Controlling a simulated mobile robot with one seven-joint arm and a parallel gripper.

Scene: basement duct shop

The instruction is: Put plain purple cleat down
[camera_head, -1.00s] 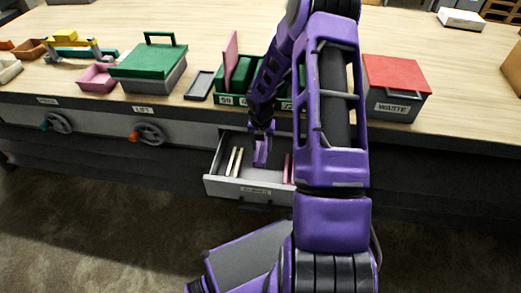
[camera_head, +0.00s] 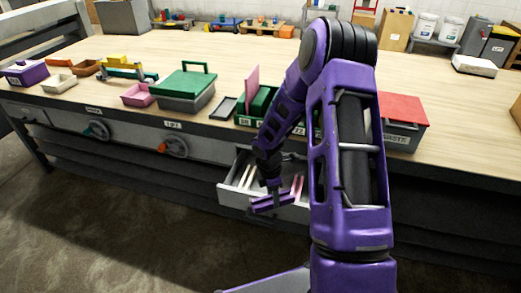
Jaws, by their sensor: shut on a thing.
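My gripper (camera_head: 272,190) is over the front of an open grey drawer (camera_head: 232,198) under the bench. It is shut on a small purple piece (camera_head: 268,204), which I take to be the plain purple cleat. The piece lies roughly level, across the drawer's front edge in the picture. Its purple blends with my arm, so its outline and the fingertips are hard to make out. I cannot tell whether it touches the drawer. Cream strips (camera_head: 246,178) lie at the drawer's left and pink strips (camera_head: 297,186) farther right. My arm hides the drawer's right end.
On the bench (camera_head: 240,65) stand a green-lidded box (camera_head: 186,86), a small grey tray (camera_head: 223,108), a green divided rack (camera_head: 262,100) and a red-lidded waste box (camera_head: 403,120). Handwheels (camera_head: 173,146) stick out from the bench front. The bench's middle is clear.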

